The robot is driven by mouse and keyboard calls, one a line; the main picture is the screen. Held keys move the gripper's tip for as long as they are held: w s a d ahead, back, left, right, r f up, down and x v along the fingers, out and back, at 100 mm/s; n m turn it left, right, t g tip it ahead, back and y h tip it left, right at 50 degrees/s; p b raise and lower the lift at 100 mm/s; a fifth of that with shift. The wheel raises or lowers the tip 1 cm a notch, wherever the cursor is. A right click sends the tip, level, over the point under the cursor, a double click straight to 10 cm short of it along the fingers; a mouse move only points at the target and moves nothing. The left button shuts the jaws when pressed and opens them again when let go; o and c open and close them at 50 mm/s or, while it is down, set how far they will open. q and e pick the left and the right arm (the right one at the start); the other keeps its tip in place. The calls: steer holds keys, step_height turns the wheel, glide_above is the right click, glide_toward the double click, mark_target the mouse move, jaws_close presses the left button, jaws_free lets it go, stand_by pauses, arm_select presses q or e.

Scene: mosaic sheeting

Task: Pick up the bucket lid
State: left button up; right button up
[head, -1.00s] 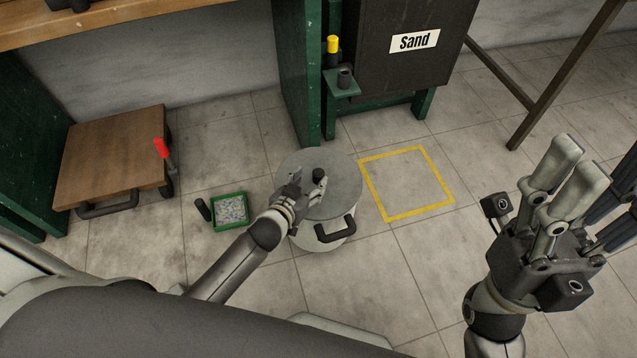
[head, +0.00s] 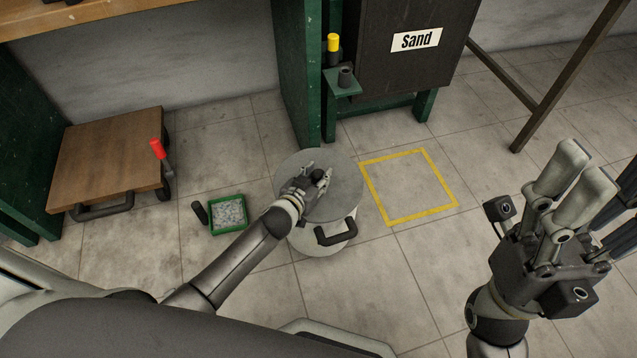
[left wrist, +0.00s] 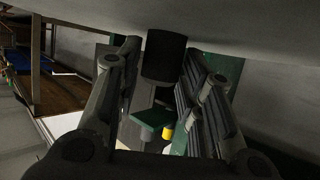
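The bucket (head: 318,246) stands on the tiled floor with a round grey lid (head: 342,187) on top and a black handle (head: 337,232) at its front side. The lid has a dark knob (head: 317,174) at its middle. My left gripper (head: 311,180) is over the lid at the knob, fingers spread on either side of it. In the left wrist view the black knob (left wrist: 164,57) shows between the open fingers, with gaps on both sides. My right gripper (head: 568,190) is raised at the right, fingers apart and empty.
A yellow floor square (head: 391,216) lies right of the bucket. A green tray of chips (head: 229,214) is on the left, with a wooden cart (head: 107,150) beyond. The sand hopper (head: 408,70) and green post (head: 300,75) stand behind.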

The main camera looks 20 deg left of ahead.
arm_select(q)
jaws_close()
steer(key=shift+r, duration=0.15)
